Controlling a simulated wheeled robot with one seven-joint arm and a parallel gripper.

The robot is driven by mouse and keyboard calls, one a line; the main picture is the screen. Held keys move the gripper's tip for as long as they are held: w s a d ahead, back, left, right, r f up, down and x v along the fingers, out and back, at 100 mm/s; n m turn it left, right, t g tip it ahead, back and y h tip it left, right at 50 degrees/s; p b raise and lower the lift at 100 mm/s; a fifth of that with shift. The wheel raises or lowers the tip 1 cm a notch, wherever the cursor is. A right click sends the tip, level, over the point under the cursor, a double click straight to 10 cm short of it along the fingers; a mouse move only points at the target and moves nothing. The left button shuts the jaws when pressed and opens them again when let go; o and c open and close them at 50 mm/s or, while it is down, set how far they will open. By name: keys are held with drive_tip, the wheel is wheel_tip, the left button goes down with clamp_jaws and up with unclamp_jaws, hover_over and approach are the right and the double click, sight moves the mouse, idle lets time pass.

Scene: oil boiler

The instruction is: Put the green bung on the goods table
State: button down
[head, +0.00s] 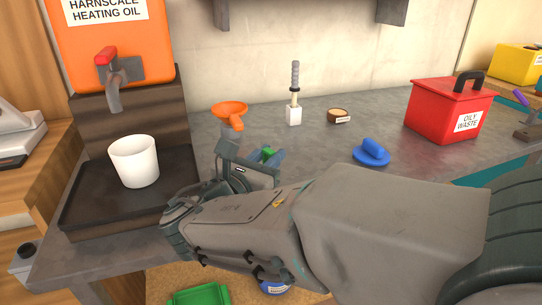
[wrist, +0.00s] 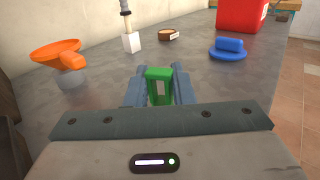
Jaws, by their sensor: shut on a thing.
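The green bung (wrist: 158,88) is held between the two blue-grey fingers of my gripper (wrist: 158,92) in the wrist view. In the head view a small part of the bung (head: 267,153) shows between the fingertips of my gripper (head: 270,156), mostly hidden by the fingers and wrist. My gripper is over the grey worktop (head: 330,140); whether the bung touches the surface cannot be told. No table carries a readable goods label, so I cannot tell which one is the goods table.
An orange funnel (head: 230,110) stands left of my gripper. A white cup (head: 134,161) sits under the orange oil tank's tap (head: 113,80). A blue bung-like piece (head: 372,152) and red oily waste box (head: 450,110) are right. A white block with a handle (head: 294,115) stands behind.

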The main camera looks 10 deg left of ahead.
drive_tip(key=c, duration=1.3)
unclamp_jaws()
drive_tip(key=shift+o, duration=0.2)
drive_tip(key=shift+s+a, duration=0.1)
drive_tip(key=shift+s, duration=0.15)
drive_tip(key=p+v, duration=0.2)
drive_tip(key=v, duration=0.9)
drive_tip(key=shift+s+p, duration=0.2)
drive_tip(key=shift+p, duration=0.15)
